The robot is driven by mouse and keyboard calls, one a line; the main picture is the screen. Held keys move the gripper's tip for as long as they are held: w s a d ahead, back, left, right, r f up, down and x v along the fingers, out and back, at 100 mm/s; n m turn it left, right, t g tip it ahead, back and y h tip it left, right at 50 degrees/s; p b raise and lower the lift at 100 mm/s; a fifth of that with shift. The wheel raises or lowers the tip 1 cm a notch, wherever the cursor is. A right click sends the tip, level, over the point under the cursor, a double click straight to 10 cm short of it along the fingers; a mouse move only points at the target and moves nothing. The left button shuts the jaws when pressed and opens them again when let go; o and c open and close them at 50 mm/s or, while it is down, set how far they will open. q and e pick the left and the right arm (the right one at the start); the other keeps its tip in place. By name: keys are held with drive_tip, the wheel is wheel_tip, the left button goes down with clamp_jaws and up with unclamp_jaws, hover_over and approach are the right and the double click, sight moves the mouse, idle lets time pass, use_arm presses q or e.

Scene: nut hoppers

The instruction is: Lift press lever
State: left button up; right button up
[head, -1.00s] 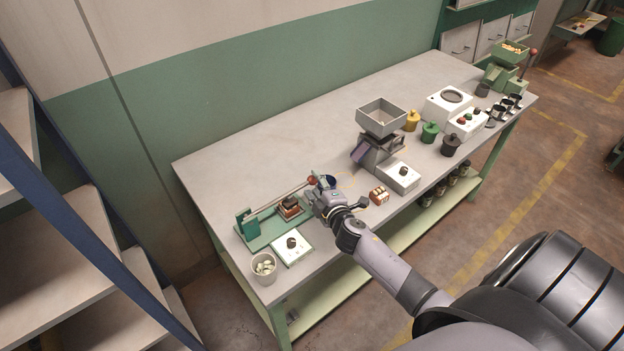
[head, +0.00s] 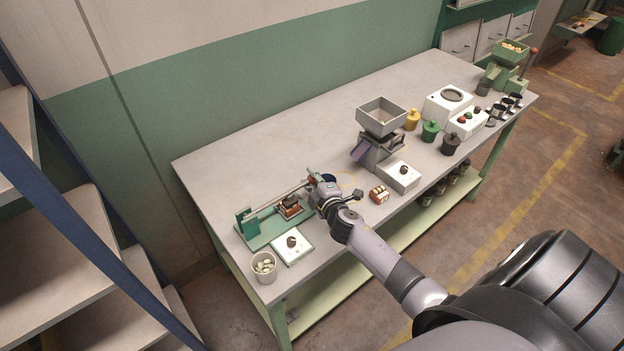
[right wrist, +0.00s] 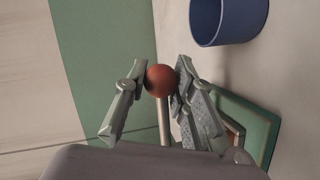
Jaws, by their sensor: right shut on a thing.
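The press (head: 270,232) stands at the near left end of the workbench, with a green base and a green upright post at its left. Its metal lever (head: 282,195) runs from the post to the right, nearly level and just above the base. My right gripper (head: 315,181) is at the lever's right end. In the right wrist view the lever's red ball knob (right wrist: 160,80) sits between the two fingertips of my right gripper (right wrist: 161,84), which is shut on it. The lever's rod (right wrist: 164,125) runs down from the knob there. My left gripper is not in view.
A blue cup (right wrist: 228,18) stands close to the gripper. A hopper machine (head: 381,118) stands to the right. The bench's back strip is clear.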

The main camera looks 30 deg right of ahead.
clamp_jaws()
idle(0.4)
